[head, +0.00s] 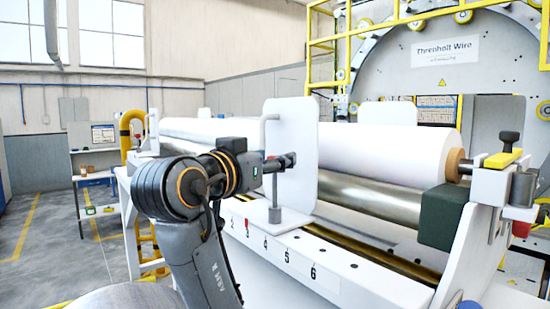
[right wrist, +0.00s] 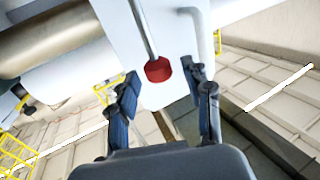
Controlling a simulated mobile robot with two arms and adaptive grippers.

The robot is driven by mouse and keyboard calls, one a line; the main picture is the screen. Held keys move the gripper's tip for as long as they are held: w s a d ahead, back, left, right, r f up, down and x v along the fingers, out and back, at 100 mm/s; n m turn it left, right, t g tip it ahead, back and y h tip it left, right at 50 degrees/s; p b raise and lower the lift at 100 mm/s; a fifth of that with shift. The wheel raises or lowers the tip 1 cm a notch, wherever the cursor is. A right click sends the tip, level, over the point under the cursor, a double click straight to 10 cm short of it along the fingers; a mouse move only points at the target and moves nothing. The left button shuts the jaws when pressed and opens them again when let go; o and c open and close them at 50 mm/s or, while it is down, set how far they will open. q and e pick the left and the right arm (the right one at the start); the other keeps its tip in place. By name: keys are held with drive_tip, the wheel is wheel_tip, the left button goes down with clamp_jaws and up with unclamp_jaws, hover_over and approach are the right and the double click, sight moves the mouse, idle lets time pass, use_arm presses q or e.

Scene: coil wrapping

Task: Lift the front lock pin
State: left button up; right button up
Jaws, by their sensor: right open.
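My right gripper (head: 284,162) is beside the upright white panel (head: 300,125), close to the grey bent handle (head: 268,135) and the post (head: 275,190) in front of it. In the right wrist view my gripper (right wrist: 162,76) is open, and a red cylindrical end (right wrist: 158,69) on a thin metal rod (right wrist: 144,28) shows between the fingertips, untouched as far as I can see. A black-knobbed pin (head: 508,140) stands by a yellow plate (head: 502,159) at the roll's right end, away from the gripper. No label tells which is the front lock pin. My left gripper is not in view.
The white roll (head: 400,145) lies behind the panel, above a steel roller (head: 370,195). A numbered white ledge (head: 330,268) runs along the front. A dark green block (head: 445,217) sits at the right. Open floor (head: 30,235) is at the left.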

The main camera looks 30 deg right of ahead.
drive_tip(key=v, duration=1)
drive_tip(key=shift+s+a, duration=0.15)
drive_tip(key=shift+a, duration=0.15)
drive_tip(key=shift+r, duration=0.15)
